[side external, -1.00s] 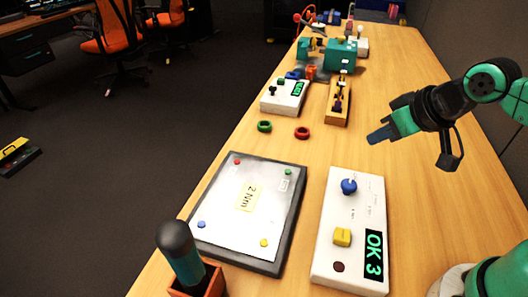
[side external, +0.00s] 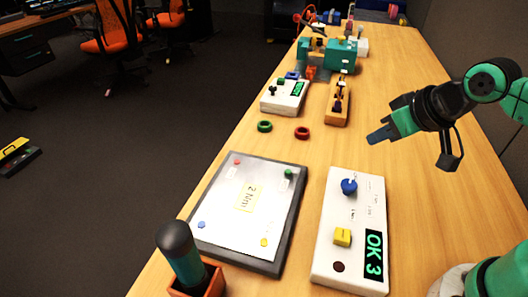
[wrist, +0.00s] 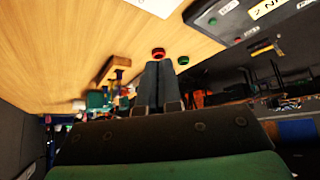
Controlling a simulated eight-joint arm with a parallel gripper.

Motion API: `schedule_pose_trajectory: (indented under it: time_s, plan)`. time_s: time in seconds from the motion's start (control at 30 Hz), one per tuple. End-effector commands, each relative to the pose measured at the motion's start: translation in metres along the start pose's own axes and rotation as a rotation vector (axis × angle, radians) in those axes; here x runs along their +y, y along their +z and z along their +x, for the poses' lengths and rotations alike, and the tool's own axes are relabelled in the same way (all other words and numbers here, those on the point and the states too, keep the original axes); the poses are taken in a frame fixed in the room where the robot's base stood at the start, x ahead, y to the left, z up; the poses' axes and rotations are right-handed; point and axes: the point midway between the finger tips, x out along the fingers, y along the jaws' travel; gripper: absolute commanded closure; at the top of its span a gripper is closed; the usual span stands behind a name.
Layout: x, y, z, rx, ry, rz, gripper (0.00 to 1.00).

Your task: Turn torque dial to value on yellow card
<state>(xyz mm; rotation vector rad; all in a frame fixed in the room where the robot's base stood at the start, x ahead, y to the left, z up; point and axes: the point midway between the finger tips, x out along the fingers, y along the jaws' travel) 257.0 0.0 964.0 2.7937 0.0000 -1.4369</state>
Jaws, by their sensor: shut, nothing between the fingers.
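A pale yellow card (side external: 246,196) reading "2 Nm" lies on a dark-framed white board (side external: 222,242) on the table. The dial markings are too small to read. My gripper (side external: 379,136) is shut and empty, above the table beyond the panel box and apart from it. Its closed fingers (wrist: 158,82) show in the wrist view, where the card (wrist: 267,8) is partly visible.
Red (side external: 302,132) and green (side external: 264,126) rings lie beyond the board. An orange holder (side external: 208,282) with a dark-handled tool stands at the front.

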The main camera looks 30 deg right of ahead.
Motion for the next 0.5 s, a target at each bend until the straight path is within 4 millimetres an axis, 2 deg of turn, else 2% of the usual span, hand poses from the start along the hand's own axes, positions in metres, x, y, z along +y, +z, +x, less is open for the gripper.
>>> schedule_pose_trajectory:
  time_s: [0.1,0.2,0.33,0.5]
  plan:
    - [0.000,0.000,0.000,0.000,0.000,0.000,0.97]
    - [-0.002,0.004,0.003,-0.026,-0.014,-0.032,0.69]
    - [-0.010,0.021,0.013,-0.139,-0.092,-0.189,0.32]
    - [-0.019,0.037,0.020,-0.223,-0.187,-0.336,0.30]
